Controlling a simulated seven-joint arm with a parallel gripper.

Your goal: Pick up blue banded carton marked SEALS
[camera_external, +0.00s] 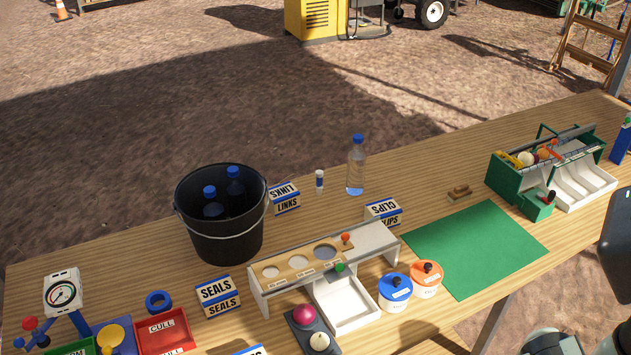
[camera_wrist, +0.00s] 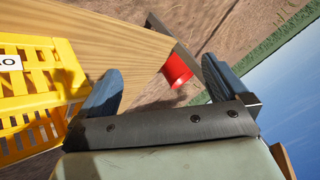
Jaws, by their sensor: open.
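The SEALS carton (camera_external: 218,297) is a small white and blue box with dark SEALS lettering. In the external view it stands on the wooden table, left of the white sorting stand and in front of the black bucket. It does not show in the wrist view. My gripper (camera_wrist: 163,86) shows in the wrist view, its two dark blue-grey fingers spread wide with nothing between them. It is away from the carton, over the table's edge beside a yellow crate. In the external view only parts of my arm show at the right edge.
A black bucket (camera_external: 222,222) with bottles stands behind the carton. The white stand (camera_external: 378,243), a red CULL tray (camera_external: 165,332) and a blue ring (camera_external: 158,301) are near it. LINKS (camera_external: 285,199) and CLIPS (camera_external: 384,213) cartons look similar. A yellow crate (camera_wrist: 35,95) fills the wrist view's left.

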